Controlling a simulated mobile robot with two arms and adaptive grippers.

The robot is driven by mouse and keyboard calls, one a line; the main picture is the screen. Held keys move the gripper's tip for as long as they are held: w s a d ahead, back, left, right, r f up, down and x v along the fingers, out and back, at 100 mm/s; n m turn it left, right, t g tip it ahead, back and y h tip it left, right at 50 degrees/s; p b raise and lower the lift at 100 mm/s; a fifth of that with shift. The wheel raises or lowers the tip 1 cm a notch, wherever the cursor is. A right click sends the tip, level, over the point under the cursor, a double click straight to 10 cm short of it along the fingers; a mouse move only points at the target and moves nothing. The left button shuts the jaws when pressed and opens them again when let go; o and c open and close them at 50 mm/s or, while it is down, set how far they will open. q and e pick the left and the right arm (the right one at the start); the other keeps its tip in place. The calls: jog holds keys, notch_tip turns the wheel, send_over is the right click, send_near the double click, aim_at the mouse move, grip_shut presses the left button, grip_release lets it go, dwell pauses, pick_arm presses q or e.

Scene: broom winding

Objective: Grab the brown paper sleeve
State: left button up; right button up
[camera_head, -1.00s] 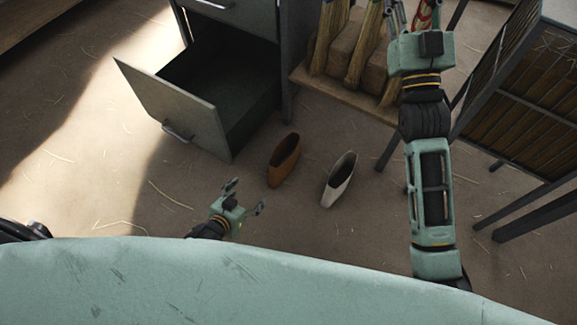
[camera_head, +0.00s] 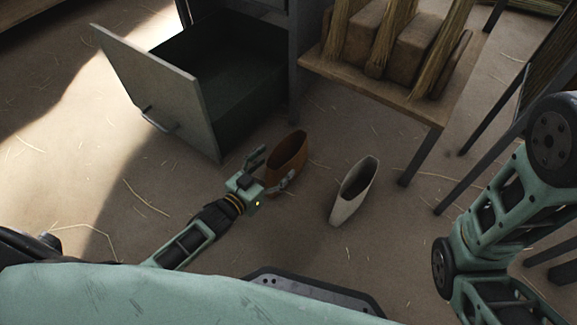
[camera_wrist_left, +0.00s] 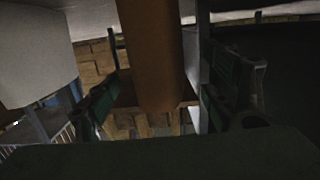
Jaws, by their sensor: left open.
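The brown paper sleeve (camera_head: 288,152) stands on the floor in the head view, its open mouth up. My left gripper (camera_head: 270,170) is open at the near left side of the sleeve, with one finger to its left and one in front of its lower part. In the left wrist view the brown sleeve (camera_wrist_left: 152,50) shows between the two spread fingers (camera_wrist_left: 160,100). Whether a finger touches it, I cannot tell. My right arm (camera_head: 500,210) shows at the right edge, but its gripper is out of frame.
An open metal drawer (camera_head: 160,95) is behind left. A wooden bench (camera_head: 420,105) with brooms is behind right. Straw-strewn floor is clear at left.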

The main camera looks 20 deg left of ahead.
pick_arm(q)
jog(key=b+x, duration=0.5)
jog(key=x, duration=0.1)
jog(key=shift+w+d+f, duration=0.15)
jog(key=shift+d+f, duration=0.05)
jog(key=shift+f, duration=0.2)
jog(key=c, duration=1)
